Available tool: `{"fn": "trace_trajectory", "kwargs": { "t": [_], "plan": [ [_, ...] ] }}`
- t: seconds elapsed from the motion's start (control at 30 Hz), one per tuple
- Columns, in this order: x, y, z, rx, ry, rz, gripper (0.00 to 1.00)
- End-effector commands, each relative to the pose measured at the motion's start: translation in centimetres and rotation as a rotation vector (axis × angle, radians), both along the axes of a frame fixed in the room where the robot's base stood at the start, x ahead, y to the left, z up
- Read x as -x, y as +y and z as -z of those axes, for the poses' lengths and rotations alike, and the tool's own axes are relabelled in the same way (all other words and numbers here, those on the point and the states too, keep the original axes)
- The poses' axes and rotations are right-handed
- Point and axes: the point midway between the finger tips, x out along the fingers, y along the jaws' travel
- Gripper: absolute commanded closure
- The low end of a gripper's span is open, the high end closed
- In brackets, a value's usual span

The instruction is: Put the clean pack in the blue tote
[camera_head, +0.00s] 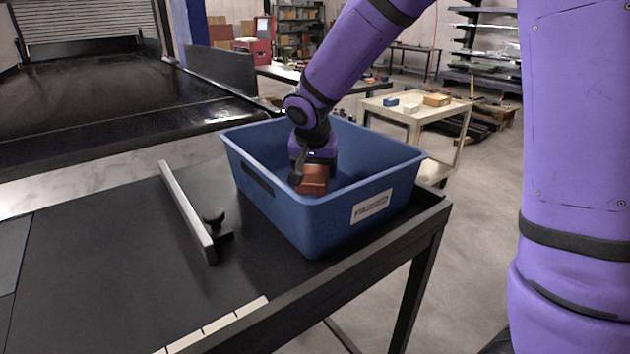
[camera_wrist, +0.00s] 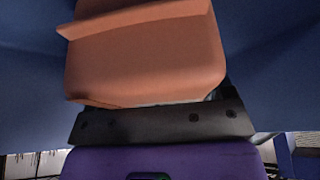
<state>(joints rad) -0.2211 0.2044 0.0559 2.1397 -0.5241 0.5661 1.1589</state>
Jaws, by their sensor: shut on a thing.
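The blue tote (camera_head: 288,226) stands on the dark table, with a white label on its front right wall. My gripper (camera_head: 308,178) reaches down inside the tote, below its rim. It is shut on an orange-brown pack (camera_head: 314,180). In the wrist view the pack (camera_wrist: 145,62) fills the middle, close to the gripper's dark bar, with blue tote walls on both sides. I cannot tell whether the pack touches the tote floor, which is hidden by the near wall.
A metal guide bar (camera_head: 188,212) with a black knob lies left of the tote on the table (camera_head: 110,262). A dark conveyor (camera_head: 100,105) runs behind at left. A cart (camera_head: 425,122) with small boxes stands behind at right. The table's left part is clear.

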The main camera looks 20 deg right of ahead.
Motion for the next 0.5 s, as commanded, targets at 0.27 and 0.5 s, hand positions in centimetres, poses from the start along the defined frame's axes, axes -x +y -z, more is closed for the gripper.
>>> {"fn": "trace_trajectory", "kwargs": {
  "t": [0.27, 0.5],
  "plan": [
    [0.0, 0.0, 3.2, 0.000, 0.002, -0.001, 0.64],
    [0.0, 0.0, 3.3, 0.000, 0.000, 0.000, 0.64]
  ]
}}
